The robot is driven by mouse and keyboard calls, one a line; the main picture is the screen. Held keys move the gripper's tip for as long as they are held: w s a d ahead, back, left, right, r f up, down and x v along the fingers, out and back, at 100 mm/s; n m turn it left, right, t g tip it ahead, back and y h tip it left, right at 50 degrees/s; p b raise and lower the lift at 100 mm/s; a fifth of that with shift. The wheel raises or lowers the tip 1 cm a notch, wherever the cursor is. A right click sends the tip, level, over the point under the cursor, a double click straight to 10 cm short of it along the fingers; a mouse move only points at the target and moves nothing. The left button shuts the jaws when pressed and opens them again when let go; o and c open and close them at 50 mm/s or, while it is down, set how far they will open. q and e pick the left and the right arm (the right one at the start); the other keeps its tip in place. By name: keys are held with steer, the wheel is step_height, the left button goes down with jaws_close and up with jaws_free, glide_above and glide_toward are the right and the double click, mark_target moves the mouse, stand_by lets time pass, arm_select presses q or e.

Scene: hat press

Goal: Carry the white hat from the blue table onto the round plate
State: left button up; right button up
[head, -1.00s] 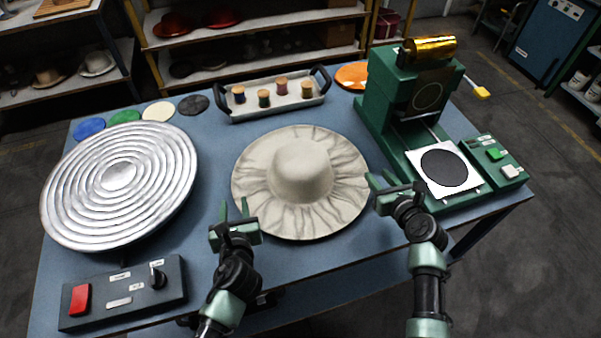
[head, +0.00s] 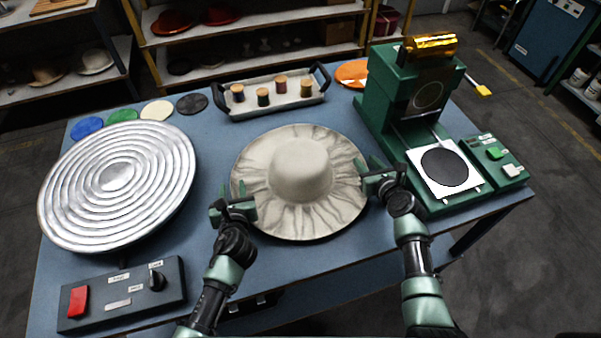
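The white hat (head: 301,172) lies crown up on the blue table (head: 215,120), in the middle of the head view, with a wide wavy brim. The round plate (head: 85,200) is a silver disc with concentric rings, left of the hat. My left gripper (head: 243,205) is at the brim's left edge. My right gripper (head: 370,178) is at the brim's right edge. The fingers of both overlap the brim in the picture. I cannot tell whether they are closed on it.
A control box (head: 122,295) with a red button sits in front of the plate. A green press (head: 405,110) stands to the right. A tray (head: 272,101) with several spools is behind the hat. Coloured discs (head: 157,111) lie at the back left.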

arm_select(q)
jaws_close()
arm_select(e)
jaws_close()
arm_select(q)
steer(key=shift+r, duration=0.1)
arm_select(e)
steer(key=shift+r, duration=0.15)
